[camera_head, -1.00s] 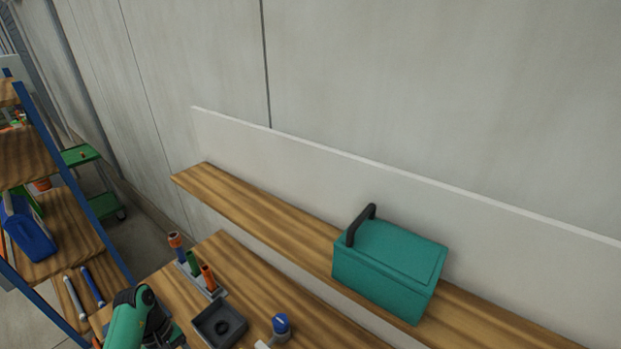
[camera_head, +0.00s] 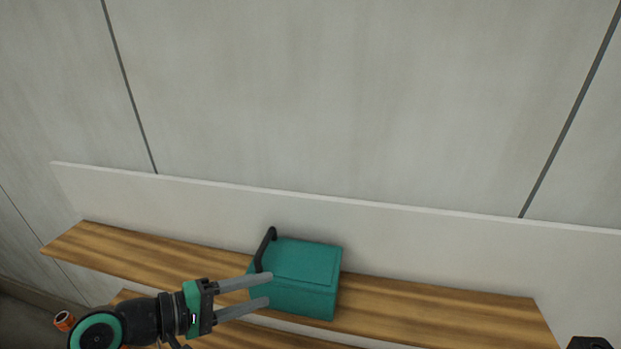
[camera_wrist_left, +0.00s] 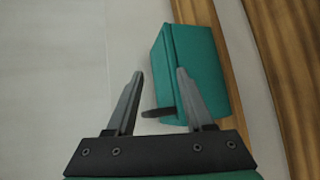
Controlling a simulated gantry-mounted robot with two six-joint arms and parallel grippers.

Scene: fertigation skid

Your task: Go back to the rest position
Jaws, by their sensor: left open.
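My left gripper (camera_head: 268,290) reaches in from the lower left in the head view. Its two grey fingers are spread apart with nothing between them. In the left wrist view the gripper (camera_wrist_left: 158,75) is open too, with the teal box (camera_wrist_left: 190,70) beyond its right finger. In the head view the teal box (camera_head: 305,265) with a black handle (camera_head: 265,249) stands on the wooden shelf, partly behind the fingers. I cannot tell whether the fingers touch it. At the lower right corner a dark piece shows, and I cannot tell whether it is my right gripper.
The wooden shelf (camera_head: 430,308) runs along a white back panel (camera_head: 420,225) below the grey wall (camera_head: 330,90). The shelf right of the box is clear. An orange item (camera_head: 64,320) shows at the lower left, beside my arm.

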